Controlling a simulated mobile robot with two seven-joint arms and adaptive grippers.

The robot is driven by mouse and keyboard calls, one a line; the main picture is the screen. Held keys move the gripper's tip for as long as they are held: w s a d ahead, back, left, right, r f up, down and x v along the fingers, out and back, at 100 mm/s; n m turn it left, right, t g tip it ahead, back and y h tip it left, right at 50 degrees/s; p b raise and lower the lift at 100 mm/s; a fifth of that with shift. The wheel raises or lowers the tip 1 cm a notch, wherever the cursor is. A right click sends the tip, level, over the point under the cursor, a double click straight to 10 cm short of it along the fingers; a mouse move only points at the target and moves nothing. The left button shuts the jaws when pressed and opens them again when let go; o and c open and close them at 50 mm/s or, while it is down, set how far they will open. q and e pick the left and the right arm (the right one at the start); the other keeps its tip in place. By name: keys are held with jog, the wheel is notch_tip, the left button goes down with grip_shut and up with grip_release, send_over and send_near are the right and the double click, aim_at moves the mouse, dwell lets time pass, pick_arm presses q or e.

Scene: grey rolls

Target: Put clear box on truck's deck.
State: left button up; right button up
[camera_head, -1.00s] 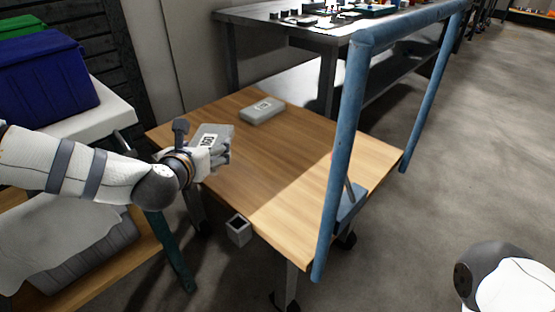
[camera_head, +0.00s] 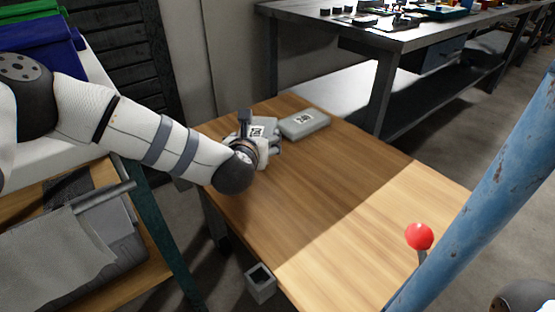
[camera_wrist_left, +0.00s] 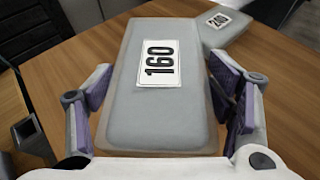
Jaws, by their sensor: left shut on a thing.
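My left gripper (camera_head: 268,152) is shut on a grey box marked 160 (camera_head: 262,126), over the far left part of the truck's wooden deck (camera_head: 330,200). In the left wrist view, its fingers (camera_wrist_left: 163,100) are on both sides of this box (camera_wrist_left: 130,105), whose edges look see-through. I cannot tell whether the box touches the deck. A second grey box, marked 240 (camera_head: 304,123), lies on the deck just right of the held one; it also shows at the far end in the left wrist view (camera_wrist_left: 222,22). My right gripper is out of view.
The truck's blue post (camera_head: 490,185) slants up at the right, with a red knob (camera_head: 420,236) beside it. A shelf with a grey case (camera_head: 110,245) stands left, below blue and green bins (camera_head: 35,32). A dark workbench (camera_head: 400,35) is behind. The middle and right of the deck are clear.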

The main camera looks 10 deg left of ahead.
pick_arm(q)
notch_tip(320, 180, down, 6)
jog(key=shift+f+b, duration=0.25)
jog(key=shift+b, duration=0.35)
jog(key=shift+r, duration=0.15)
jog(key=o, duration=1.3)
jog(key=shift+s+r, duration=0.1)
jog(key=shift+s, duration=0.05)
jog(key=p+v, duration=0.2)
jog(key=v, duration=0.9)
jog(key=shift+s+d+p, duration=0.15)
jog(key=shift+s+p, duration=0.2)
